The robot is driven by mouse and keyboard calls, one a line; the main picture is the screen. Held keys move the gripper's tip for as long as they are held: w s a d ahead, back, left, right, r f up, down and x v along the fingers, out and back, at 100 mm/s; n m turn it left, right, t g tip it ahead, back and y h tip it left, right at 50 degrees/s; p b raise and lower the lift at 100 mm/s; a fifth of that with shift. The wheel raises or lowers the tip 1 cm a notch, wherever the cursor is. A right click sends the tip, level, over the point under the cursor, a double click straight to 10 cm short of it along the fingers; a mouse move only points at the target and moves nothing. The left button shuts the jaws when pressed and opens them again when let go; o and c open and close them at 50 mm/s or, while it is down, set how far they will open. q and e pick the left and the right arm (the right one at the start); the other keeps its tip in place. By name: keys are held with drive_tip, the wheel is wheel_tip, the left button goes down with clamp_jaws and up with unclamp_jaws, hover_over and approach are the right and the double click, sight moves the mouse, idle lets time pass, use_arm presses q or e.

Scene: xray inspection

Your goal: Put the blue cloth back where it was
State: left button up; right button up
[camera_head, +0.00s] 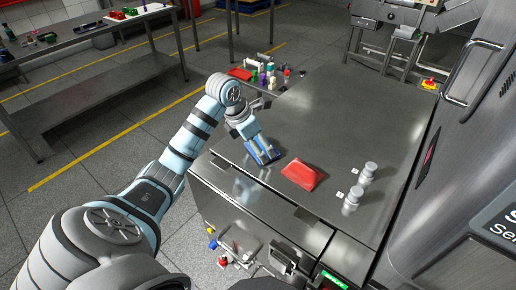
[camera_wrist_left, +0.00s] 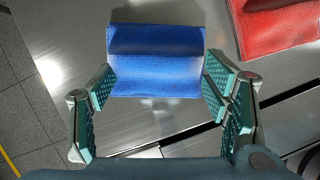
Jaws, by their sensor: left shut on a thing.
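The blue cloth (camera_head: 259,155) is at the left part of the steel table (camera_head: 330,120), at the fingertips of my left gripper (camera_head: 264,154). In the left wrist view the blue cloth (camera_wrist_left: 155,65) lies between the two green-padded fingers of my left gripper (camera_wrist_left: 158,88), which are shut on its sides. I cannot tell whether the cloth touches the tabletop. My right gripper is not in view.
A red cloth (camera_head: 303,175) lies just right of the blue one. Two white-grey bottles (camera_head: 369,171) (camera_head: 352,198) with small tags stand further right. Several small items and a red tray (camera_head: 240,73) are beyond the table's far left edge. A large steel machine (camera_head: 470,130) borders the right.

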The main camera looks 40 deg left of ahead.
use_arm(q)
drive_tip(key=shift+s+f, duration=0.2)
drive_tip(key=shift+f, duration=0.05)
drive_tip(key=shift+s+r, duration=0.1)
drive_tip(key=o, duration=1.1)
drive_tip(key=shift+f, duration=0.2)
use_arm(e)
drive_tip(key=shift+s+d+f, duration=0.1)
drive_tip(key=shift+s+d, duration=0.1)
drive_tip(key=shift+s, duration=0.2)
use_arm(q)
drive_tip(key=shift+r, duration=0.35)
drive_tip(key=v, duration=1.1)
drive_tip(key=shift+s+r+p, duration=0.1)
drive_tip(key=shift+r+p, duration=0.2)
drive_tip(key=shift+p, duration=0.1)
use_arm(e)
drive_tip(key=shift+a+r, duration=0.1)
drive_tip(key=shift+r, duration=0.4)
